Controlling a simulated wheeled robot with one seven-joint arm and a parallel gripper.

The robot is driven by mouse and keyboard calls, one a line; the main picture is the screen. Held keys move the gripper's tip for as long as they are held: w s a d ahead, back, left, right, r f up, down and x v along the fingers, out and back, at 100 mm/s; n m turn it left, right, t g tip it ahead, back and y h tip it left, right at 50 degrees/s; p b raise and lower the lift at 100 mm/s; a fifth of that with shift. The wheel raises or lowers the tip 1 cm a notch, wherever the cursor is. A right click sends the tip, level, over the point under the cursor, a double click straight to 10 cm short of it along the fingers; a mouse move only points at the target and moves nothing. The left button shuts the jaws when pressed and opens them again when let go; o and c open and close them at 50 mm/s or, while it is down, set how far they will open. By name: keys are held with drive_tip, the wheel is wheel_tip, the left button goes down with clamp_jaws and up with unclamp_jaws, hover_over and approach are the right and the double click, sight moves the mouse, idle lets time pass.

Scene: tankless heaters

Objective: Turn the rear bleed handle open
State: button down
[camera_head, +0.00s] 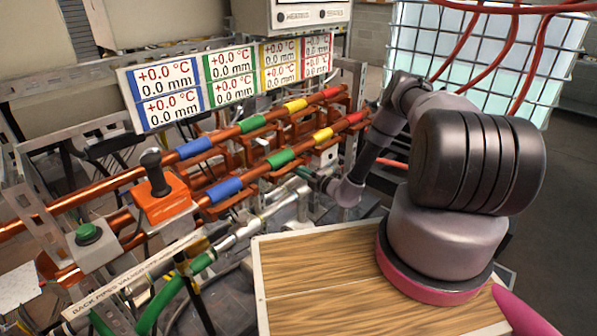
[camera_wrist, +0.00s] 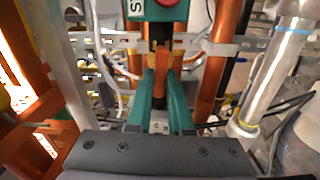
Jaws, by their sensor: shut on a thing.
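My gripper (camera_wrist: 160,72) shows in the wrist view as two teal fingers that converge on a narrow orange-brown piece (camera_wrist: 160,58). I take this piece for the rear bleed handle; its outline is mostly hidden and I cannot tell its angle. A teal block with a red round part (camera_wrist: 161,8) sits just beyond the fingertips. In the head view my arm reaches left to the copper pipes, with my gripper (camera_head: 304,172) small near their right end. The handle itself cannot be made out there.
Copper pipes with coloured bands (camera_head: 225,188) run across the rack below the display panels (camera_head: 232,80). An orange box with a black lever (camera_head: 162,198) and a green button (camera_head: 88,233) stand at left. Silvery pipes (camera_wrist: 272,75) flank my gripper's right side.

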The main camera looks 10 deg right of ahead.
drive_tip(key=c, duration=0.8)
unclamp_jaws()
drive_tip(key=shift+s+d, duration=0.1)
drive_tip(key=v, duration=1)
drive_tip(key=shift+s+d, duration=0.15)
drive_tip(key=shift+s, duration=0.15)
